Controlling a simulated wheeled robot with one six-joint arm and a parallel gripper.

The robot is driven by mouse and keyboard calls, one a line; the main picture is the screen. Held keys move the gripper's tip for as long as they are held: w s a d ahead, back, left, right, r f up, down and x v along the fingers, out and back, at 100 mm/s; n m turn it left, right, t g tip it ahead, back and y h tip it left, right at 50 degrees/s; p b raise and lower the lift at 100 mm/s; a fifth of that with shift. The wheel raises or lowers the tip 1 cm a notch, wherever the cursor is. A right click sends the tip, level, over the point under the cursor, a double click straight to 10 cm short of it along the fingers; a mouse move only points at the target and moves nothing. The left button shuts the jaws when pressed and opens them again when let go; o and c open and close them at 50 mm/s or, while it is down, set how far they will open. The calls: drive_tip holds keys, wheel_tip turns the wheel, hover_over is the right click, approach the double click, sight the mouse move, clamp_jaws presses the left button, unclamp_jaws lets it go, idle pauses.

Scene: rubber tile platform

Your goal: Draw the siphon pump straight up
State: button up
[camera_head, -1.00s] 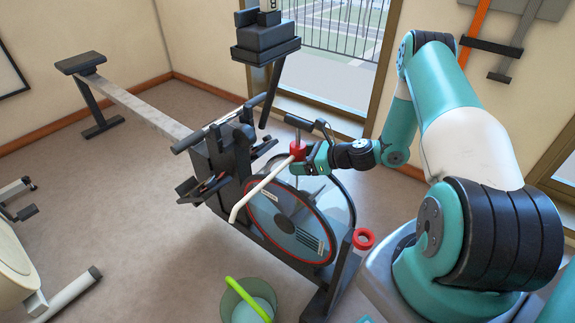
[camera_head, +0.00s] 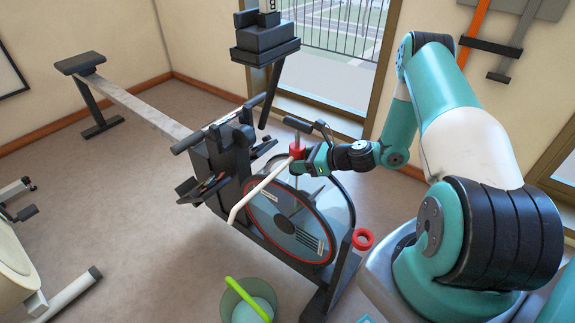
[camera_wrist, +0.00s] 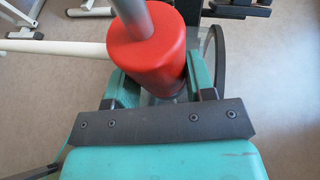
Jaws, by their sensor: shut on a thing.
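The siphon pump has a red body (camera_head: 297,151) and a white bent hose (camera_head: 258,191) that runs down to the left. My gripper (camera_head: 305,160) is shut on the red body, in front of the rowing machine. In the wrist view the red body (camera_wrist: 147,55) sits between the teal fingers, with a thick grey rod (camera_wrist: 132,18) rising from its top. The white hose (camera_wrist: 60,48) leaves to the left there. The pump's lower part is mostly hidden by my gripper and the red body.
The rowing machine (camera_head: 213,160) has a clear round water tank (camera_head: 292,225) with a red rim, just below the pump. A bucket (camera_head: 238,312) with a green handle stands in front.

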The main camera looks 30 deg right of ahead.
sight(300, 147)
drive_tip(key=shift+s+a+r+p, duration=0.1)
drive_tip(key=shift+a+r+p, duration=0.1)
drive_tip(key=shift+r+p, duration=0.4)
drive_tip(key=shift+a+r+p, duration=0.2)
drive_tip(key=shift+r+p, duration=0.3)
drive_tip(key=shift+r, duration=0.1)
drive_tip(key=shift+d+r, duration=0.15)
drive_tip(key=shift+r, duration=0.2)
idle(0.5)
drive_tip(key=shift+p, duration=0.35)
drive_tip(key=shift+r+p, duration=0.4)
drive_tip(key=shift+r, duration=0.15)
drive_tip(key=shift+r+p, duration=0.4)
drive_tip(key=shift+r, duration=0.05)
drive_tip(key=shift+r+p, duration=2.5)
drive_tip(key=shift+r, duration=0.5)
drive_tip(key=shift+r+p, duration=2.45)
drive_tip(key=shift+r, duration=0.55)
